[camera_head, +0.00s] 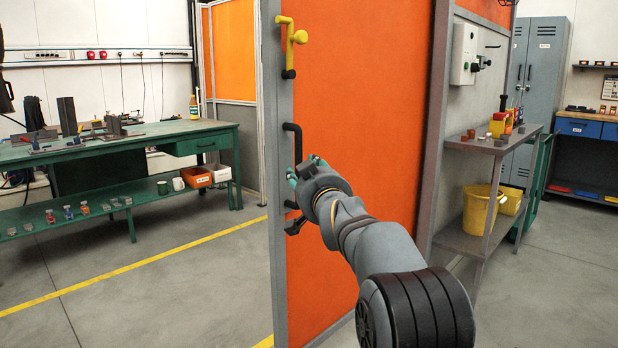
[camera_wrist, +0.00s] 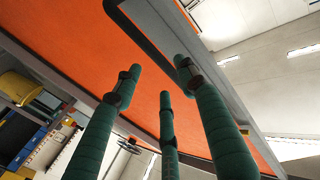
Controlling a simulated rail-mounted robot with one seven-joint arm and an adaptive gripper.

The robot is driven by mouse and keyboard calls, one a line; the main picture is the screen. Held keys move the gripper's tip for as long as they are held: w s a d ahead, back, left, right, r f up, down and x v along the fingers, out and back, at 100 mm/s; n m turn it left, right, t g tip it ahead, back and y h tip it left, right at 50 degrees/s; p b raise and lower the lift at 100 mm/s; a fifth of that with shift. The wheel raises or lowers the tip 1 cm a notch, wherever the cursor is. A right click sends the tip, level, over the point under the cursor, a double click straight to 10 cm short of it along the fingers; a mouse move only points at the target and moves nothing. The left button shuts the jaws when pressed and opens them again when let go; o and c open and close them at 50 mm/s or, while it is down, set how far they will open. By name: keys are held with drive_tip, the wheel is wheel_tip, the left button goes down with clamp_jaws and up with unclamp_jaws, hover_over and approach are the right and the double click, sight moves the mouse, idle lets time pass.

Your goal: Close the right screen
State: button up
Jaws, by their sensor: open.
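The right screen (camera_head: 362,110) is an orange panel in a grey frame, standing upright in the middle of the head view. It also fills much of the wrist view (camera_wrist: 60,35). A black bar handle (camera_head: 292,128) is on its left frame post, with a yellow latch (camera_head: 299,37) above it. My gripper (camera_head: 303,170) is at the handle, hiding its middle part. In the wrist view my gripper's teal fingers (camera_wrist: 158,76) are spread apart, with the black handle (camera_wrist: 146,42) just beyond their tips. I cannot tell whether they touch it.
Another orange screen (camera_head: 233,50) stands behind at the left. A green workbench (camera_head: 150,138) with metal parts is at the left. A grey shelf (camera_head: 490,142) with a yellow bucket (camera_head: 478,210) stands at the right. The floor with yellow lines (camera_head: 160,257) is clear left of the screen.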

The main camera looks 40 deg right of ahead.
sight(299, 162)
drive_tip(key=shift+v, duration=1.7)
drive_tip(key=shift+w, duration=0.15)
drive_tip(key=x, duration=1.2)
drive_tip(key=shift+d, duration=0.6)
